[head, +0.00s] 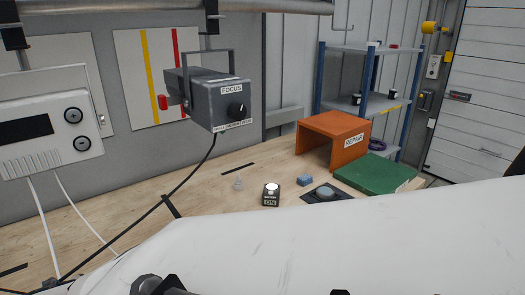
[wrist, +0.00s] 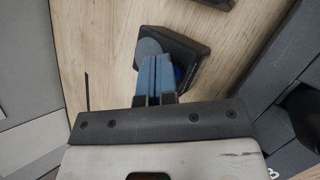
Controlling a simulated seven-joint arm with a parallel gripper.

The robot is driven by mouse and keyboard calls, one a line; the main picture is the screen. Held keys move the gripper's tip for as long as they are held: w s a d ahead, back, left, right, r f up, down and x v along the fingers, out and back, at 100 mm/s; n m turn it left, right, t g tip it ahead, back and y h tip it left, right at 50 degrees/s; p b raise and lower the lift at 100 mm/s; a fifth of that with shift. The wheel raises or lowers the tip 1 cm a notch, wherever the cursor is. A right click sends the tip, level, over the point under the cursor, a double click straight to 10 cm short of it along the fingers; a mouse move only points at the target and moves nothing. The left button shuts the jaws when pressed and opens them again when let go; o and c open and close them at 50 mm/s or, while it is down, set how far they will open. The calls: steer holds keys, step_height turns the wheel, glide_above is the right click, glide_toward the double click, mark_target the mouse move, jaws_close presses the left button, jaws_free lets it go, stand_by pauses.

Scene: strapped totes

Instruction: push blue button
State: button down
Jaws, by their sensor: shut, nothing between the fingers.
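In the wrist view my gripper (wrist: 158,98) is shut and empty, its two blue-grey fingers pressed together. The fingers lie over a black box (wrist: 188,47) on the wooden bench. A grey-blue rounded face shows at the left of the fingers. I cannot tell whether the fingertips touch the button. In the head view my white arm fills the foreground, and the gripper is not visible there.
A grey FOCUS box (head: 212,98) hangs above.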

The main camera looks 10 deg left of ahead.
stand_by(0.3)
steer(key=shift+r, duration=0.5)
steer(key=shift+r, duration=2.9)
